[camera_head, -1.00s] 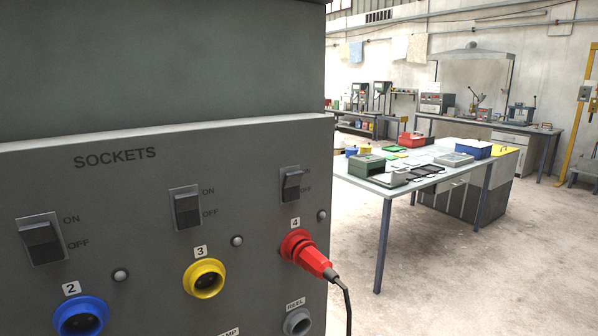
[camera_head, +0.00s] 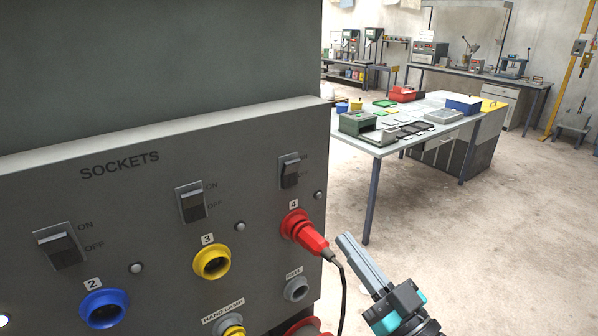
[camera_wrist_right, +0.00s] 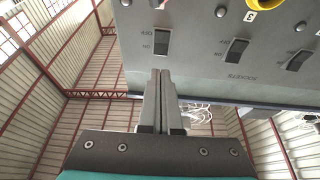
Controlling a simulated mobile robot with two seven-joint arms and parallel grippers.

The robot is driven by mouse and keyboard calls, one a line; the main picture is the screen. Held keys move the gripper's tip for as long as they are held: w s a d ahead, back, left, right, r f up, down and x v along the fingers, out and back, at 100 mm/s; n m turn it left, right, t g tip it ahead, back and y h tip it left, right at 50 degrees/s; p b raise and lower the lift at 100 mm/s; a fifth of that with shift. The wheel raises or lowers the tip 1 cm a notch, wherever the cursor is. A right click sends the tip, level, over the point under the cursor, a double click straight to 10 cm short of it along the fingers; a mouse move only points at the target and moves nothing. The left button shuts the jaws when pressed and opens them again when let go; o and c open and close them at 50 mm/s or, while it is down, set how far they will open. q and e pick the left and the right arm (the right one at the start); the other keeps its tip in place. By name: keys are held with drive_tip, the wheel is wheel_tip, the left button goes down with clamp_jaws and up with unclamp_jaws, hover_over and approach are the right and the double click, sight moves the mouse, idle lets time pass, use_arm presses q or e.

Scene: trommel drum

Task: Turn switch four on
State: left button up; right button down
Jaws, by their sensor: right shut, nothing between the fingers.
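Switch four (camera_head: 290,171) is a dark rocker on the upper right of the grey panel, with ON and OFF marks on its right. Below it, a red plug (camera_head: 305,232) sits in the socket labelled 4. Switch four looks much like its neighbours; I cannot tell its setting. My right gripper (camera_head: 346,240) is shut and empty, below and to the right of switch four, apart from the panel. In the right wrist view, my fingers (camera_wrist_right: 160,74) point toward switch four (camera_wrist_right: 162,42), which appears upside down just beyond the tips. My left gripper is not in view.
Switch three (camera_head: 192,203) and switch two (camera_head: 60,247) are left of switch four, above a yellow socket (camera_head: 211,262) and a blue socket (camera_head: 104,309). A black cable (camera_head: 343,290) hangs from the plug near my right gripper. A worktable (camera_head: 385,140) stands behind, with open floor around it.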

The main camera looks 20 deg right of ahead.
sight(292, 164)
drive_tip(key=shift+s+a+r+y, duration=0.1)
drive_tip(key=shift+s+r+y, duration=0.05)
drive_tip(key=shift+r, duration=0.25)
drive_tip(key=shift+s+a+r+y, duration=0.1)
drive_tip(key=shift+r+y, duration=0.05)
drive_tip(key=shift+r, duration=0.25)
drive_tip(key=p+x, duration=0.3)
drive_tip(key=x, duration=1.1)
drive_tip(key=shift+r, duration=0.1)
drive_tip(key=shift+w+r+p, duration=0.15)
drive_tip(key=shift+r+p, duration=0.45)
drive_tip(key=shift+p, duration=0.45)
drive_tip(key=shift+w+a+r+p, duration=0.1)
drive_tip(key=shift+w+r+p, duration=0.15)
drive_tip(key=shift+r+p, duration=0.3)
drive_tip(key=shift+f, duration=0.25)
